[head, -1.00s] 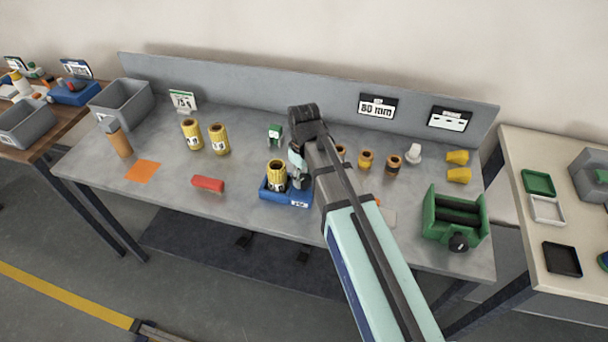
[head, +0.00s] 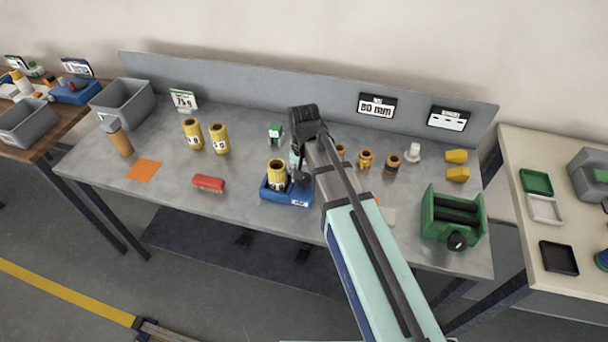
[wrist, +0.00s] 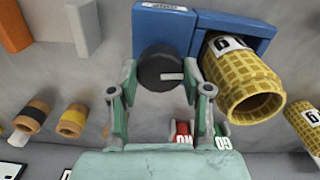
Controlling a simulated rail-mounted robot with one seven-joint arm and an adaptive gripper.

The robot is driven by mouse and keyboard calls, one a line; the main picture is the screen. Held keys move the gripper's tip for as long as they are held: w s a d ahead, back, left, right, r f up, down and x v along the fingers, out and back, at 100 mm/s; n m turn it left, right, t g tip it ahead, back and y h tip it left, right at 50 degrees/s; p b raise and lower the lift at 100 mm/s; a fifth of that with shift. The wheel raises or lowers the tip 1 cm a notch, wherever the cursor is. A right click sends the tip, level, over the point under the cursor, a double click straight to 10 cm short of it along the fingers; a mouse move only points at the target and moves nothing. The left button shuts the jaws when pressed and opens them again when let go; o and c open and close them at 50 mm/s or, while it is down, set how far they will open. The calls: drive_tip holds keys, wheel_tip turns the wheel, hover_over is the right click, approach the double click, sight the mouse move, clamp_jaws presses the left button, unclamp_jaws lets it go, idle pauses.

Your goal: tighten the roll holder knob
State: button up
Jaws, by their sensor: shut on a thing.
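The blue roll holder (head: 273,192) stands near the middle of the bench, with a yellow mesh roll (head: 277,172) upright in it. In the wrist view, the holder (wrist: 230,22) shows at the top and the yellow roll (wrist: 242,82) leans out toward the lower right. The round black knob (wrist: 160,68) with a pale mark sits at the holder's left side there. My gripper (wrist: 160,76) is shut on the knob, one finger on each side. In the head view, my gripper (head: 298,165) is beside the holder, partly hidden by my arm.
Several orange-brown rolls (head: 365,159) stand to the right. A green roller unit (head: 452,218) is at the right end. A grey bin (head: 122,104) stands back left. The bench front is mostly clear.

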drive_tip(key=shift+m, duration=0.8)
drive_tip(key=o, duration=1.2)
drive_tip(key=shift+c, duration=0.2)
drive_tip(key=shift+r, duration=0.1)
wheel_tip(320, 180, up, 12)
drive_tip(key=shift+f, duration=0.2)
